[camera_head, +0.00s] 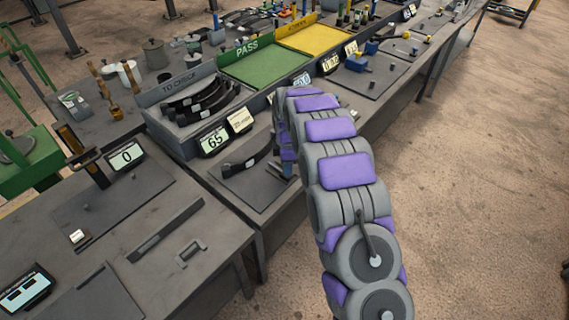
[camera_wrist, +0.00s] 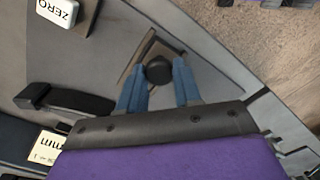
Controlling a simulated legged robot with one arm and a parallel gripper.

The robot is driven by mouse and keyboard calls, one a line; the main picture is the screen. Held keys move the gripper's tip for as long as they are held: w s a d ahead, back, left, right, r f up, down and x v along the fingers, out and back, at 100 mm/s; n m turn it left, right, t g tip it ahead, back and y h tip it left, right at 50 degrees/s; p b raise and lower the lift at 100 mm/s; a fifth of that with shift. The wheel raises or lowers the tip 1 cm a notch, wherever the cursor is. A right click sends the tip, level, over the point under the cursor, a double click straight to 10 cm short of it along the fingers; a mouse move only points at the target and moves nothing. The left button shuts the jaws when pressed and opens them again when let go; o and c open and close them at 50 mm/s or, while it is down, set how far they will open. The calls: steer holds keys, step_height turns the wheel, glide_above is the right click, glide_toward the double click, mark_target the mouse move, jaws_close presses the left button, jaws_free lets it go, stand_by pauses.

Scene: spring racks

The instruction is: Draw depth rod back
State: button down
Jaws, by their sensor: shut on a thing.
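In the wrist view the two blue fingers of my gripper (camera_wrist: 160,88) stand on either side of a dark round knob (camera_wrist: 158,71). The knob appears to be the end of the depth rod; the rest of the rod is hidden. A tan-grey block (camera_wrist: 152,46) sits just beyond the knob. The knob cannot be made out there.
A dark curved spring (camera_head: 247,157) lies on the plate left of my gripper, with a display reading 65 (camera_head: 214,141) behind it. A bin of springs marked TO CHECK (camera_head: 195,98) stands farther back. A ZERO button (camera_wrist: 58,12) shows in the wrist view. Open floor lies right.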

steer(key=c, duration=1.1)
jaws_free()
steer(key=shift+s+d, duration=0.1)
steer(key=shift+d, duration=0.05)
steer(key=o, duration=0.3)
steer(key=shift+d, duration=0.2)
steer(key=shift+a, duration=0.1)
steer(key=shift+a+r, duration=0.2)
steer(key=shift+r, duration=0.3)
steer(key=r+p, duration=0.3)
steer(key=r, duration=1.3)
steer(key=shift+d+r, duration=0.15)
steer(key=shift+d, duration=0.05)
